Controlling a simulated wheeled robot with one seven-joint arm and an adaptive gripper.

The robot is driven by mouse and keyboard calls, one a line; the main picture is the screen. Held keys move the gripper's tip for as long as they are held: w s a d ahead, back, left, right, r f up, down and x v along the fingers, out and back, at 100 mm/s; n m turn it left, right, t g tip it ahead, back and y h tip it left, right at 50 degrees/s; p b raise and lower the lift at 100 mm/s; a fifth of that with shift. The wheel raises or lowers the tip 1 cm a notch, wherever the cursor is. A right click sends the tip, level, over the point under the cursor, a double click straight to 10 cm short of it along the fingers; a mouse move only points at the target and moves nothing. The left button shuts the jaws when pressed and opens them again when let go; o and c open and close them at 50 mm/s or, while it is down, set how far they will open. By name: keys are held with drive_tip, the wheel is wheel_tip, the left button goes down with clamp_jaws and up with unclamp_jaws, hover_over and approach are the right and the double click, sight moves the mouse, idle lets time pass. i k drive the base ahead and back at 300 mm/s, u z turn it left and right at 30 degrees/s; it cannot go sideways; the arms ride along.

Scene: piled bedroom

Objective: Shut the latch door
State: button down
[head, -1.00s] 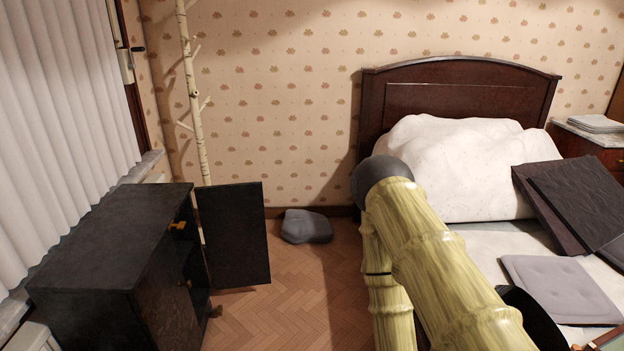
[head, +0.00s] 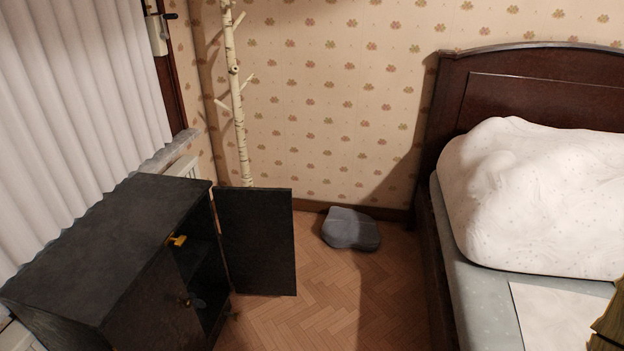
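A black cabinet (head: 105,235) stands at the left, below the curtain. One of its doors (head: 257,240) hangs wide open, swung out to the right toward the back wall. A yellow latch piece (head: 177,240) shows at the upper edge of the opening. The other front panel (head: 158,310) appears closed and has a small dark knob. The inside of the cabinet is dark, with a shelf partly visible.
A bed (head: 480,300) with a white pillow (head: 540,200) fills the right side. A grey cushion (head: 350,229) lies on the floor by the back wall. A birch coat stand (head: 237,110) rises behind the open door. Parquet floor (head: 330,300) between cabinet and bed is clear.

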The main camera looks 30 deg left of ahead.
sight(256, 224)
drive_tip(key=u, duration=0.45)
drive_tip(key=i, duration=1.05)
drive_tip(key=u, duration=0.9)
